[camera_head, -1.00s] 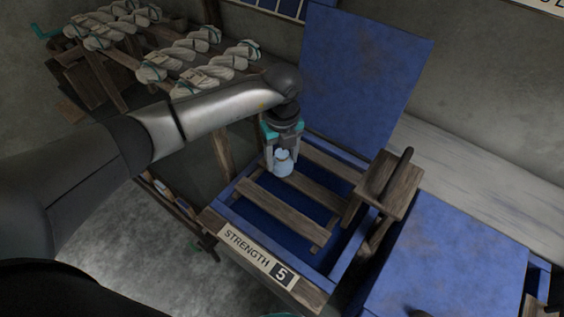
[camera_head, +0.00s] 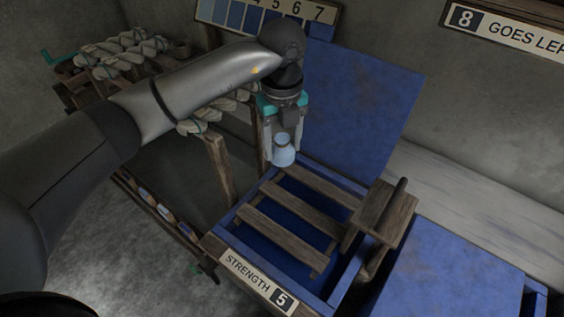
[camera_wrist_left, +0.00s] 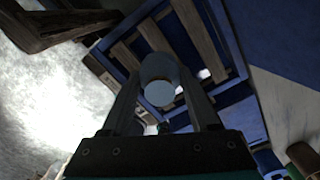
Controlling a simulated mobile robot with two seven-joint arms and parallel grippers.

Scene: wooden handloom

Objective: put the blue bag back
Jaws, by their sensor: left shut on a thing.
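A small light-blue bag (camera_head: 284,150) hangs between the fingers of my left gripper (camera_head: 283,140), which is shut on it. In the head view the bag is above the far left part of the open blue vat with wooden slats, apart from the slats. The left wrist view also shows the bag (camera_wrist_left: 160,80) between the two fingers, with the slats beyond it. My right gripper does not show clearly in any view.
The open vat (camera_head: 228,222) carries a "STRENGTH 5" label (camera_head: 258,283). Its blue lid (camera_head: 365,95) stands raised behind it. A wooden block with a dark handle (camera_head: 382,212) sits at its right. Small light-coloured things stand on a low rack (camera_head: 165,212) at the left. White yarn twists (camera_head: 125,50) lie further back.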

